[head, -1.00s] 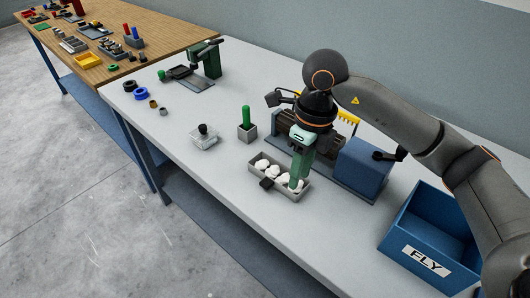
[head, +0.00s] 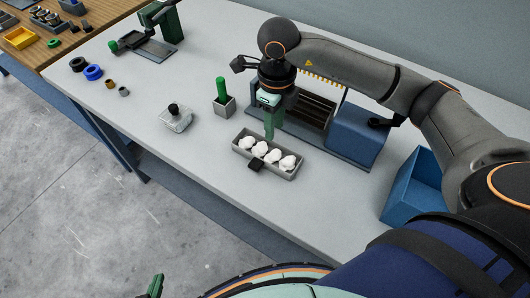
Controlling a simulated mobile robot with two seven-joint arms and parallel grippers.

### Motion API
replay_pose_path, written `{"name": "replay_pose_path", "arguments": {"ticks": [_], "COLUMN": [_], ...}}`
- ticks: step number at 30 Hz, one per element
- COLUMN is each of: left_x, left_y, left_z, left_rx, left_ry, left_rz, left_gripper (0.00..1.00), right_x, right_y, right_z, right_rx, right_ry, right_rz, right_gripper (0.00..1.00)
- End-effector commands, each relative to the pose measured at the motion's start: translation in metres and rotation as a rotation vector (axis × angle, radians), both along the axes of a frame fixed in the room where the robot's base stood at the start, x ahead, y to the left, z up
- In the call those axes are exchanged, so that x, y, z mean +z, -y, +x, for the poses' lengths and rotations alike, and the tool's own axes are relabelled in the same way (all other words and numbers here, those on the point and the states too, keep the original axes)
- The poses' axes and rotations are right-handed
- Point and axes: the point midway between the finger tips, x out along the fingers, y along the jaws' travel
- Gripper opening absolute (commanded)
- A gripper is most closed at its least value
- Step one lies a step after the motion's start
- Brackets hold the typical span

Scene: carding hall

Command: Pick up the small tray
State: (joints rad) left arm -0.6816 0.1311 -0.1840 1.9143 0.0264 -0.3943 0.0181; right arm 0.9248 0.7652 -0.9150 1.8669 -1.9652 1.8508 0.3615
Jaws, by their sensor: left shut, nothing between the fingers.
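The small tray (head: 276,173) is a grey, oblong tray on the pale bench, holding several white fluffy lumps in a row. A small black tab (head: 256,164) shows at its near long side. My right gripper (head: 269,136) points down at the tray's far long side; its green fingers overlap in this view, so their gap and any contact with the rim are hidden. My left gripper (head: 155,286) shows only as a green tip at the bottom edge, shut and empty, well away from the tray.
Behind the tray stands a machine with a blue block (head: 355,135) and dark bed. A blue bin (head: 412,195) is at right. A grey holder with a green handle (head: 222,92), a clear box with a black knob (head: 175,117) and small rings stand left. The bench front is clear.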

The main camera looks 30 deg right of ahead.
Motion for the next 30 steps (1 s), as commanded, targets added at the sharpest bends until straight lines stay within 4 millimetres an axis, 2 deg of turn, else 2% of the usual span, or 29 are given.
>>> {"name": "replay_pose_path", "arguments": {"ticks": [12, 20, 30], "left_x": [0.009, 0.009, 0.01], "left_y": [0.0, 0.0, 0.0], "left_z": [0.0, 0.001, 0.001], "left_rx": [0.0, -0.001, -0.001], "left_ry": [0.0, 0.001, 0.003], "left_rz": [0.0, 0.001, 0.0], "left_gripper": [0.0, 0.0, 0.0], "right_x": [-0.05, -0.054, -0.054], "right_y": [0.0, -0.001, 0.0], "right_z": [0.003, 0.003, 0.003], "right_rx": [0.0, 0.0, 0.0], "right_ry": [-0.002, 0.0, 0.0], "right_rz": [-0.001, 0.0, 0.0], "right_gripper": [0.39, 0.39, 0.03]}}
